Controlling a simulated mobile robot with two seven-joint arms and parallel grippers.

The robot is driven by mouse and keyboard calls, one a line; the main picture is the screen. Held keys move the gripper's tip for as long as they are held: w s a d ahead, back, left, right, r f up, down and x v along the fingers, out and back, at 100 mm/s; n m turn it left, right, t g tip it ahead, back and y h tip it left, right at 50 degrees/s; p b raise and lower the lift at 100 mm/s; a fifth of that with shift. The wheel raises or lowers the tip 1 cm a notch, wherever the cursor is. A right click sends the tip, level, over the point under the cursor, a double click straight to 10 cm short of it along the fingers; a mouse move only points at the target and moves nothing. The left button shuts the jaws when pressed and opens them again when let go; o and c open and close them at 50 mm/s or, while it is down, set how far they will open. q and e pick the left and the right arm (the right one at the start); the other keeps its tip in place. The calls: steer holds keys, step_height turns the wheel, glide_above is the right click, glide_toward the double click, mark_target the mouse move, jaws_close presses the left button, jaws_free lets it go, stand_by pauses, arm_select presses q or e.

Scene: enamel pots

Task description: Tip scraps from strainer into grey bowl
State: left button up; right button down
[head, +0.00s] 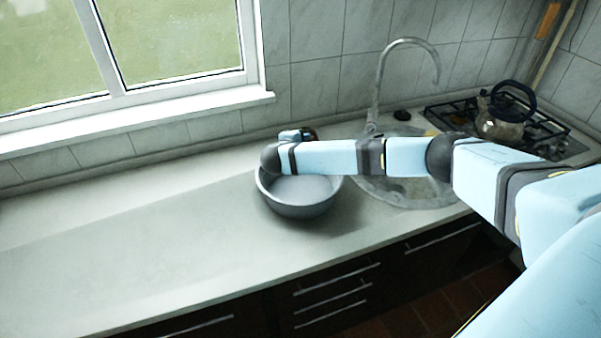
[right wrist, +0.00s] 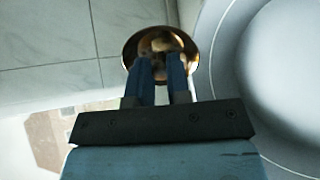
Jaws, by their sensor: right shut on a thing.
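The grey bowl (head: 298,198) stands upright on the counter, left of the sink. It also fills the right side of the right wrist view (right wrist: 228,62). My right arm reaches across from the right, and its wrist hides part of the bowl's back rim. My right gripper (head: 300,135) is by the bowl's far side. In the right wrist view its two dark fingers (right wrist: 162,75) are shut on the coppery round strainer (right wrist: 131,50). Pale tan lumps, apparently the scraps (right wrist: 160,44), show inside it. The strainer's tilt is unclear. My left gripper is out of view.
The sink with its tall curved tap (head: 380,75) lies right of the bowl. A kettle (head: 500,122) stands on the hob (head: 435,117) farther right. The counter (head: 130,240) left of the bowl is clear. A tiled wall and window sill (head: 140,118) bound the back.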

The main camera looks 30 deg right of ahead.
steer(key=shift+s+a, duration=0.15)
steer(key=shift+a, duration=0.2)
steer(key=shift+d, duration=0.1)
steer(key=shift+w+d+y+p, duration=0.25)
steer(key=shift+d+y+p, duration=0.05)
steer(key=shift+d+p, duration=0.15)
steer(key=shift+b, duration=0.4)
